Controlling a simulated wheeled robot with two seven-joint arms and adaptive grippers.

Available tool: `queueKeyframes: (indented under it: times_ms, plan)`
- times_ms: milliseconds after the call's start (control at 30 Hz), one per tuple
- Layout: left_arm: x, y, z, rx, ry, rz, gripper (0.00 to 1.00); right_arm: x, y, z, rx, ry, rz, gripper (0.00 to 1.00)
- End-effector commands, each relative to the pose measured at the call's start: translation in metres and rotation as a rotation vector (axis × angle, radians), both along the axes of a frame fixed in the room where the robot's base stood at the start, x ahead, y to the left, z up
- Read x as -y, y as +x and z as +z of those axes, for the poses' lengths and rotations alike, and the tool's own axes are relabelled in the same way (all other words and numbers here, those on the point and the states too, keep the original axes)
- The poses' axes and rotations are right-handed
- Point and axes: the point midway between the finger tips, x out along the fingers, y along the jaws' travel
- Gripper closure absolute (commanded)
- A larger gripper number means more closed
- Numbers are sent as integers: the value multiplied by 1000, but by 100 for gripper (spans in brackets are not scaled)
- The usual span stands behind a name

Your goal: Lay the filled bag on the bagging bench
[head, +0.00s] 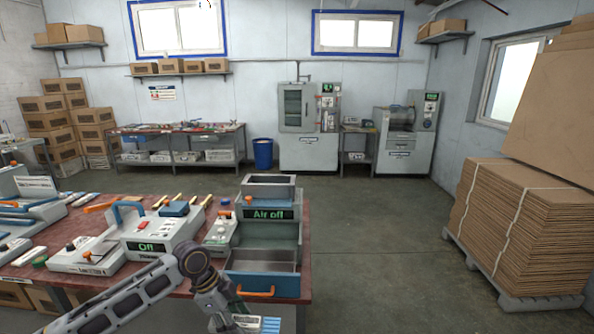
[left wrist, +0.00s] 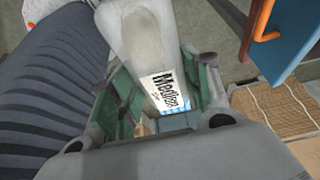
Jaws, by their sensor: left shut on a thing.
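My left gripper (left wrist: 168,82) is shut on a pale, partly see-through bag (left wrist: 130,28) with a white and blue label (left wrist: 166,92). The bag sits between the green finger pads in the left wrist view. In the head view the left gripper (head: 232,318) hangs at the bottom, in front of the near red-topped bench (head: 305,225); the bag's printed edge (head: 246,322) shows beside it. What fills the bag is not clear. No sign visible here names the bagging bench. My right gripper is not in view.
A machine reading "Air off" (head: 268,214) with an orange-handled drawer (head: 256,292) stands at the bench's right end. A machine reading "Off" (head: 150,246) stands left of it. Open floor (head: 385,240) lies right, up to a cardboard pallet (head: 525,225). A workbench (head: 180,130) stands at the back.

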Motion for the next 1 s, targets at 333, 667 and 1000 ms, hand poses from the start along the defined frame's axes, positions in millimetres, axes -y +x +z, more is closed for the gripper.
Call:
queueKeyframes:
  times_ms: [333,667,1000]
  plan:
    - [0,0,0,1,-1,68,70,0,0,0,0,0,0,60]
    - [-1,-1,-1,1,0,192,70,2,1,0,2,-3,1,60]
    - [-12,4,-4,1,1,443,70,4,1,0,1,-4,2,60]
